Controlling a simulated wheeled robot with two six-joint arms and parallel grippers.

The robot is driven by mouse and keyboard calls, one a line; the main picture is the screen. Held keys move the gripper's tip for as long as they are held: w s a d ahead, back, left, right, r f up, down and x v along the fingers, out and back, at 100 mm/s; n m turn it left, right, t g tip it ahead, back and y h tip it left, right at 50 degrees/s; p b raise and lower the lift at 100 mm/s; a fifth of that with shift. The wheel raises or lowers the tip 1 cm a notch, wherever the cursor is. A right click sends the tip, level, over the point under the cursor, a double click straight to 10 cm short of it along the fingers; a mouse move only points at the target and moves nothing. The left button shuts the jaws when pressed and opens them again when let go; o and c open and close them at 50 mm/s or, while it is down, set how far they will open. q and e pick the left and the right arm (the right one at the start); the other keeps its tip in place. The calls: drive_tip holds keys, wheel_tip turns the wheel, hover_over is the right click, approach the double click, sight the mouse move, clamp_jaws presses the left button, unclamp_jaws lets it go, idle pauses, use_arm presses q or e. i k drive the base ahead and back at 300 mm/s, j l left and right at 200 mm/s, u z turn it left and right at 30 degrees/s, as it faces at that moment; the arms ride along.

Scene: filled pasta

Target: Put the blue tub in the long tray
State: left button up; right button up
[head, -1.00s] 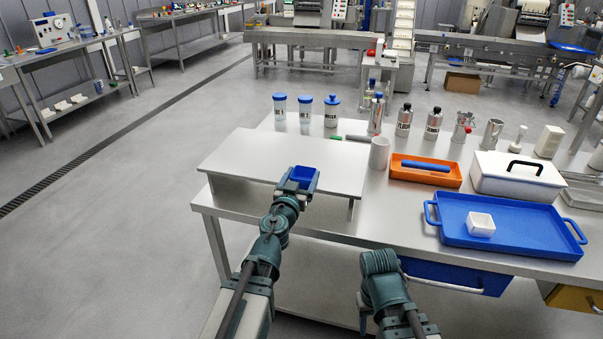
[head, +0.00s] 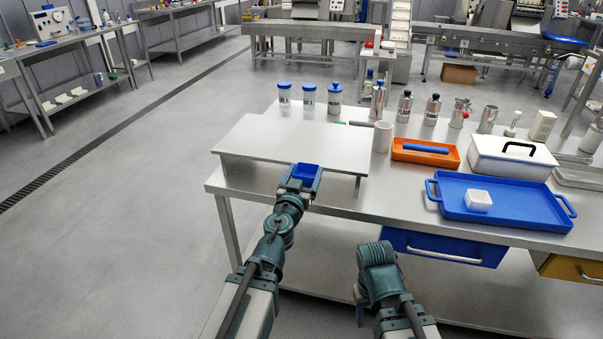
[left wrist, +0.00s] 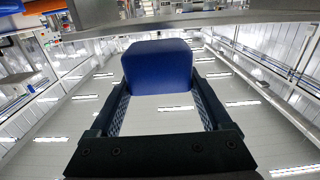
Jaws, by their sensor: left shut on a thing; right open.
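The blue tub (head: 305,171) is a small open square tub. My left gripper (head: 301,180) is shut on it and holds it in the air by the front edge of a low raised shelf on the table. In the left wrist view the tub (left wrist: 158,68) sits between the two fingers of the left gripper (left wrist: 160,95). A long blue tray (head: 530,222) with handles lies on the table at the right, with a small white tub (head: 479,200) in it. My right gripper (head: 361,303) points down in front of the table, mostly hidden by its own wrist; it is open.
The raised shelf (head: 290,145) is bare. An orange tray (head: 410,156) with a blue bar, a white lidded box (head: 512,165) and a white cup (head: 382,137) stand to its right. Jars and bottles line the back. A blue drawer (head: 445,248) hangs below the table front.

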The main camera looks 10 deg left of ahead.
sight(524, 212)
drive_tip(key=k, duration=0.3)
drive_tip(key=l+z, duration=0.1)
drive_tip(key=l, duration=0.3)
drive_tip(key=i+l+z, duration=0.1)
drive_tip(key=l, duration=0.35)
drive_tip(key=i+l+z, duration=0.1)
drive_tip(key=l, duration=0.3)
drive_tip(key=i+l+z, duration=0.1)
drive_tip(key=l, duration=0.3)
drive_tip(key=i+l+z, duration=0.1)
drive_tip(key=l, duration=0.3)
drive_tip(key=i+l+z, duration=0.1)
drive_tip(key=l, duration=0.25)
drive_tip(key=i, duration=0.1)
